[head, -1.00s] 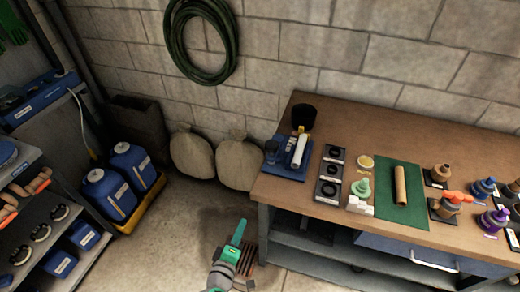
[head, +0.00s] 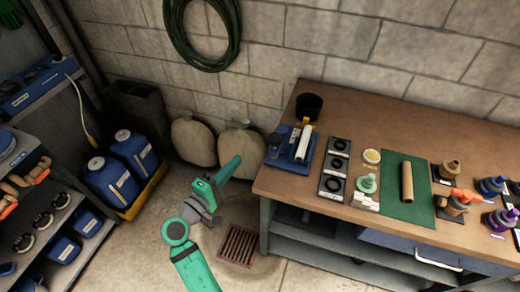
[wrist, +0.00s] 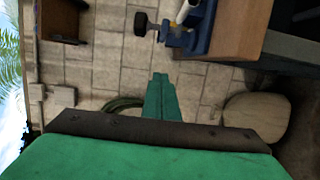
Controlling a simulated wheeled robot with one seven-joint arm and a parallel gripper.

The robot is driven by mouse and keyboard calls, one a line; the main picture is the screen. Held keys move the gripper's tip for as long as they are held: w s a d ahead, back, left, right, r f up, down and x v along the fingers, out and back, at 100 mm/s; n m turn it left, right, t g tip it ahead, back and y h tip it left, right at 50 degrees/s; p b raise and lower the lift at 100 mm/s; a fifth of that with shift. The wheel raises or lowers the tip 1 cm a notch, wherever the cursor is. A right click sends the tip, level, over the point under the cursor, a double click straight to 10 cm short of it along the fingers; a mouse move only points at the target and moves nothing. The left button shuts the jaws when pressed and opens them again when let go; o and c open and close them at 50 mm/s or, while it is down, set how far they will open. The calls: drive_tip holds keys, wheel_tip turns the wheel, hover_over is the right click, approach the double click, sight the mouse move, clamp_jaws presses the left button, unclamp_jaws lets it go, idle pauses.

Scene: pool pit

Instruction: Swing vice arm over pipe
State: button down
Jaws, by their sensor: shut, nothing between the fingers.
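A blue vice (head: 283,158) sits at the left end of the wooden workbench, with a white pipe (head: 304,144) lying along it. A yellow piece shows at the pipe's far end. I cannot clearly tell the vice arm from the rest of the vice. My green gripper (head: 236,160) is shut and empty, in front of the bench's left end and apart from the vice. In the wrist view its fingers (wrist: 160,92) point up the picture.
Sacks (head: 195,142) lean on the wall. Blue jugs (head: 135,152) and a shelf (head: 70,215) stand at left. A grate (head: 238,245) lies in the floor.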

drive_tip(key=shift+w+d, duration=1.2)
drive_tip(key=shift+d, duration=0.3)
drive_tip(key=shift+w+d, duration=1.25)
drive_tip(key=shift+d, duration=0.3)
drive_tip(key=shift+w+d, duration=1.2)
drive_tip(key=shift+d, duration=0.3)
drive_tip(key=shift+d, duration=0.15)
drive_tip(key=shift+s, duration=0.1)
drive_tip(key=shift+n+t+y, duration=0.3)
drive_tip(key=shift+y, duration=0.1)
drive_tip(key=shift+s+d, duration=0.1)
drive_tip(key=shift+s, duration=0.05)
